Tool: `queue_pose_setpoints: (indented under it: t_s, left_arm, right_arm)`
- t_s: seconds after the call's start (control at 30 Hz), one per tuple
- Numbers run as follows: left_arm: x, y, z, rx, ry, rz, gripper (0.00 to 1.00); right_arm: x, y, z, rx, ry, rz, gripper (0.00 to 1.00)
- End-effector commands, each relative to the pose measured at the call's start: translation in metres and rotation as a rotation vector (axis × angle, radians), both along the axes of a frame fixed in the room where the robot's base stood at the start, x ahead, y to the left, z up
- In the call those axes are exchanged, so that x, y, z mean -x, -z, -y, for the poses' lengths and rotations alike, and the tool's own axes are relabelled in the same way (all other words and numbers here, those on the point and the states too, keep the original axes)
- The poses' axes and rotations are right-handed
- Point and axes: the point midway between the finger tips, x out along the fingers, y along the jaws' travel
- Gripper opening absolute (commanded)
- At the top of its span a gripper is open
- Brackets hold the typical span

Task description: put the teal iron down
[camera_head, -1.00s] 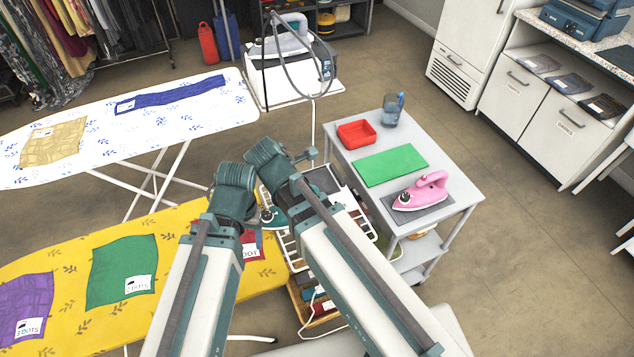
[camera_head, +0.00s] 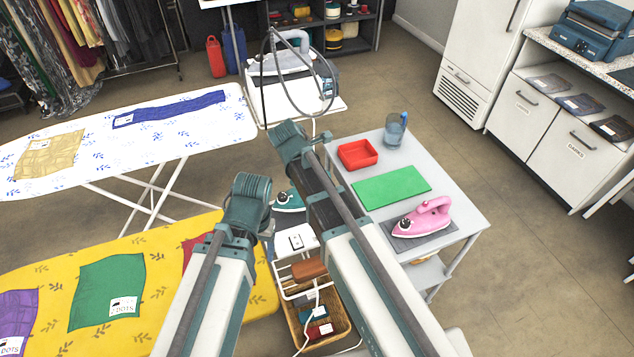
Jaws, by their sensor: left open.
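The teal iron (camera_head: 288,202) shows in the middle of the head view, in the gap between my two forearms. It is partly covered by them, and what lies directly under it is hard to make out. My left gripper (camera_head: 269,226) is just beside and below the iron, mostly hidden behind my left arm. It is open, and a small gap to the iron cannot be judged. My right gripper is hidden behind my right arm. A yellow ironing board (camera_head: 150,254) with cloth pieces lies to the left.
A grey trolley (camera_head: 455,208) on the right carries a pink iron (camera_head: 423,217), a green mat (camera_head: 391,187), a red tray (camera_head: 357,153) and a blue cup (camera_head: 394,130). A white wire rack (camera_head: 295,290) and wicker basket (camera_head: 340,320) sit below the iron. A white board (camera_head: 205,140) stands behind.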

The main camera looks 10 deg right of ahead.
Motion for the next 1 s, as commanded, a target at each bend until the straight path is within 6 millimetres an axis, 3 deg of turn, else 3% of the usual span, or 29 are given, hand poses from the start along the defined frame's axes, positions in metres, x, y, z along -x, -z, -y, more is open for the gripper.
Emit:
queue_pose_setpoints:
  t_s: [0.4,0.83,0.87,1.0]
  left_arm:
    - [0.002,0.036,-0.009,0.000,0.006,0.000,0.68]
    - [0.002,0.039,-0.011,0.001,0.007,0.000,0.68]
    - [0.002,0.039,-0.011,0.001,0.007,0.000,0.68]
    - [0.003,0.037,-0.011,0.001,0.007,0.000,0.68]
  right_arm:
    - [0.000,0.036,0.001,0.000,0.002,0.002,0.00]
    - [0.001,0.039,0.000,0.001,0.001,0.001,0.00]
    - [0.001,0.039,0.000,0.001,0.001,0.001,0.33]
    - [0.001,0.037,0.000,0.000,0.001,0.000,0.58]
